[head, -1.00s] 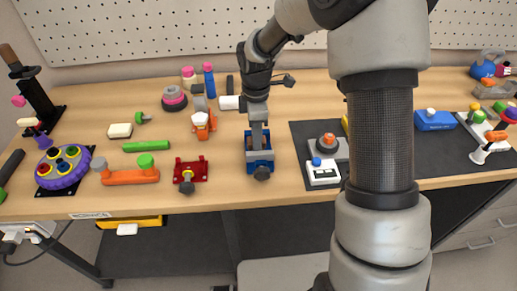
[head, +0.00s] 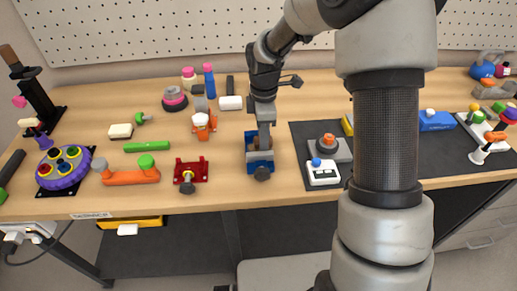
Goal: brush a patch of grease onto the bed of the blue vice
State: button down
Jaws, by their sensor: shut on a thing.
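The blue vice (head: 260,167) stands near the front edge of the workbench, with a dark knob at its front. My gripper (head: 266,136) points down over the vice from behind, its tip at or just above the vice bed. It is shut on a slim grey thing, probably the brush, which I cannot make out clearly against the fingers. A brownish area shows inside the vice to the left of the tip; I cannot tell whether it is grease or the bed. The gripper hides the right part of the bed.
A red vice (head: 190,171) stands to the left, with an orange and white item (head: 201,124) behind it. A white box with a blue knob (head: 322,172) stands on the dark mat to the right. Bare bench lies between the blue and red vices.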

jog(key=shift+a+f, duration=0.1)
jog(key=shift+a, duration=1.25)
jog(key=shift+r, duration=0.2)
jog(key=shift+r+p, duration=0.85)
jog(key=shift+r, duration=0.15)
jog(key=shift+f, duration=0.1)
